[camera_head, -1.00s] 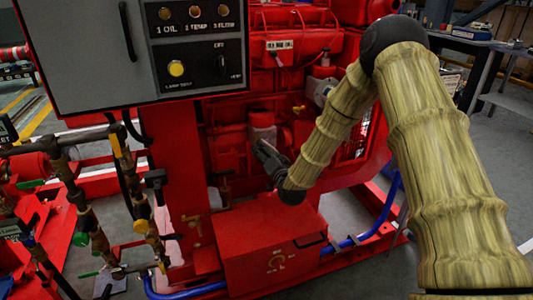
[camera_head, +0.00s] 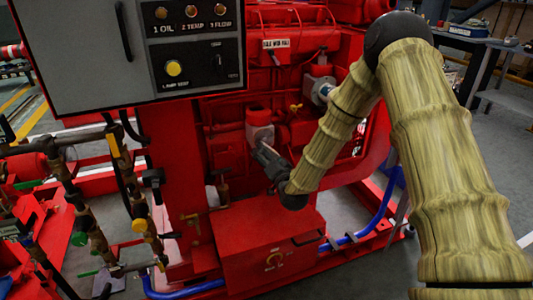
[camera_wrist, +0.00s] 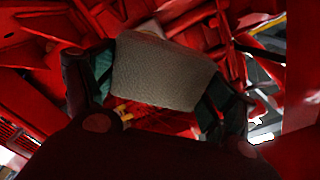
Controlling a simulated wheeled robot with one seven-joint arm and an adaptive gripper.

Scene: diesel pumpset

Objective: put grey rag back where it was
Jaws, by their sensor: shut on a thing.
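My gripper (camera_head: 262,152) is in front of the red engine, at the end of my arm, near the middle of the head view. In the wrist view, the grey rag (camera_wrist: 165,72), a grey-beige woven cloth, spans the space between the two dark fingers of my gripper (camera_wrist: 155,95), which is shut on it. In the head view, a small pale grey patch just above the fingertips looks like the rag (camera_head: 261,135), in front of a red cylindrical part. Whether the rag touches the engine cannot be told.
A red box (camera_head: 270,243) with a handle sits below my gripper. A grey control panel (camera_head: 80,55) hangs at upper left. Pipes and valves (camera_head: 90,215) stand at left. Blue hose (camera_head: 355,238) runs along the base. A workbench (camera_head: 480,45) is at upper right.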

